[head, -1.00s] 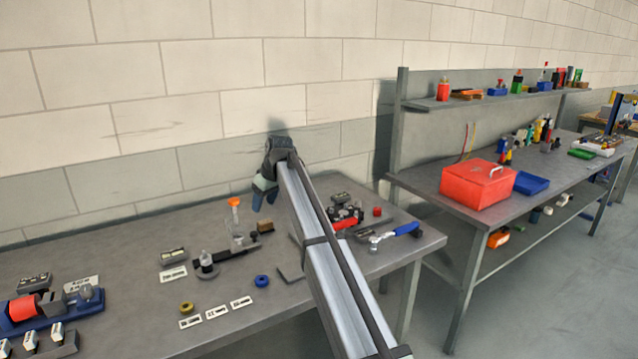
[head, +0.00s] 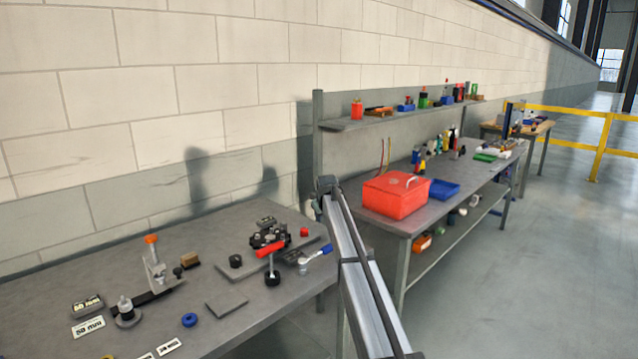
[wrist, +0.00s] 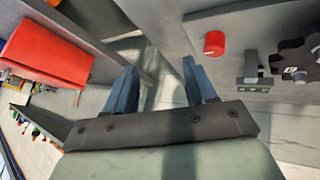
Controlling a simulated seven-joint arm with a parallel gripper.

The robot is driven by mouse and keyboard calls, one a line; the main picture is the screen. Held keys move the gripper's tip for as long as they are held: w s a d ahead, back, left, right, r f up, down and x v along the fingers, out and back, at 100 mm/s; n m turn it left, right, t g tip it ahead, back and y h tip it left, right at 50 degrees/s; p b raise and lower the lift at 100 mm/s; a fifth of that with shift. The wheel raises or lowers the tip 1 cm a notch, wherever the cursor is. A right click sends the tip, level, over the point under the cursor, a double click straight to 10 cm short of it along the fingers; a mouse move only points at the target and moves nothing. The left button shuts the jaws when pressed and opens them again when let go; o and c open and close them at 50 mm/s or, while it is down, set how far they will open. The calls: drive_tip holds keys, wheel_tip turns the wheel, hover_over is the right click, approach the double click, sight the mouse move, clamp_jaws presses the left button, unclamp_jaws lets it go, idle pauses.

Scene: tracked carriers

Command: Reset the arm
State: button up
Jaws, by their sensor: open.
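My gripper (wrist: 160,75) shows in the wrist view with its two blue-grey fingers apart and nothing between them. In the head view, my arm reaches up from the bottom, and its end is near the right end of the left workbench (head: 225,330), beside the gap between the two benches. The fingers are mostly hidden there behind my own arm. In the wrist view, a red round piece (wrist: 214,43) and dark bench parts lie right of the fingers, clear of them.
The left bench holds a red-handled clamp (head: 270,248), a blue-handled tool (head: 315,257), a blue ring (head: 189,320) and a stand with an orange top (head: 152,262). The right bench carries a red box (head: 395,195) and a blue tray (head: 444,190). Floor at right is clear.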

drive_tip(key=w+d+f+m+t+h, duration=0.1)
drive_tip(key=w+d+f+m+h, duration=0.1)
drive_tip(key=d, duration=1)
drive_tip(key=w+d+f+m+h, duration=0.1)
drive_tip(key=d+f, duration=0.2)
drive_tip(key=d, duration=0.9)
drive_tip(key=s+d+f, duration=0.2)
drive_tip(key=s+f, duration=0.2)
drive_tip(key=f, duration=0.4)
drive_tip(key=s+a+f+m+g+y, duration=0.1)
drive_tip(key=s+a+f+g, duration=0.2)
drive_tip(key=s+f, duration=1.25)
drive_tip(key=s+a+f+g, duration=0.3)
drive_tip(key=s+f, duration=1.1)
drive_tip(key=f, duration=0.3)
drive_tip(key=s+a+f+g, duration=0.15)
drive_tip(key=s+f, duration=0.25)
drive_tip(key=s, duration=0.9)
drive_tip(key=s+a+f+m+g+y, duration=0.1)
drive_tip(key=s+f+g, duration=0.25)
drive_tip(key=s, duration=0.85)
drive_tip(key=s+a+f+g, duration=0.1)
drive_tip(key=s+f, duration=0.4)
drive_tip(key=s, duration=0.8)
drive_tip(key=s+a+g, duration=0.1)
drive_tip(key=s, duration=0.8)
drive_tip(key=s+a+r+m+g+y, duration=0.1)
drive_tip(key=s+g, duration=0.1)
drive_tip(key=s, duration=0.7)
drive_tip(key=shift+r, duration=0.3)
